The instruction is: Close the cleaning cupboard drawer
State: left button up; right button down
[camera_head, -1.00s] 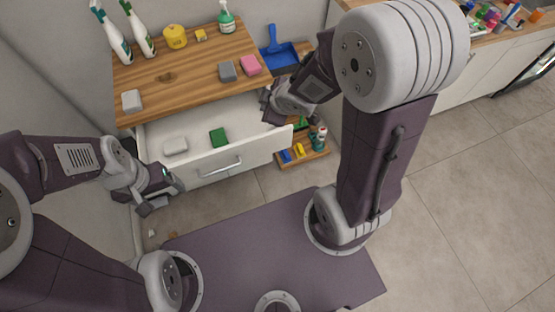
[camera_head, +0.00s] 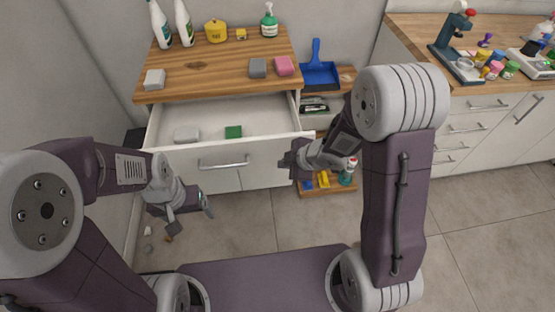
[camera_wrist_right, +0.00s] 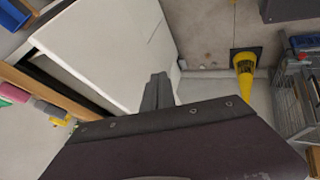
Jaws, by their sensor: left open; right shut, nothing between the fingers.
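The cleaning cupboard drawer (camera_head: 180,161) is open under the wooden top, with its bar handle (camera_head: 224,165) on the white front. Inside lie a pale sponge (camera_head: 186,134) and a green sponge (camera_head: 234,132). My right gripper (camera_head: 292,166) is shut and empty by the right end of the drawer front; whether it touches is unclear. In the right wrist view its shut fingers (camera_wrist_right: 158,92) show beside a large white panel (camera_wrist_right: 115,45). My left gripper (camera_head: 190,210) is open and empty, low in front of the drawer's left part.
Spray bottles (camera_head: 269,22), a yellow tub (camera_head: 216,31) and sponges (camera_head: 284,66) stand on the wooden top (camera_head: 205,72). A blue dustpan (camera_head: 319,73) and low shelf (camera_head: 312,192) are at the right. A counter (camera_head: 405,30) stands further right. Floor is clear at lower right.

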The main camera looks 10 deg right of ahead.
aim_at(271, 157)
pick_arm(q)
jog(key=shift+p, duration=0.35)
pick_arm(e)
jog(key=shift+w+a+f, duration=0.2)
jog(key=shift+w+f, duration=0.25)
jog(key=shift+w, duration=0.5)
jog(key=shift+w+a+f, duration=0.25)
jog(key=shift+w+f, duration=0.25)
jog(key=shift+w, duration=0.45)
jog(key=shift+w+a+f, duration=0.2)
jog(key=shift+w+f, duration=0.25)
jog(key=shift+w, duration=0.5)
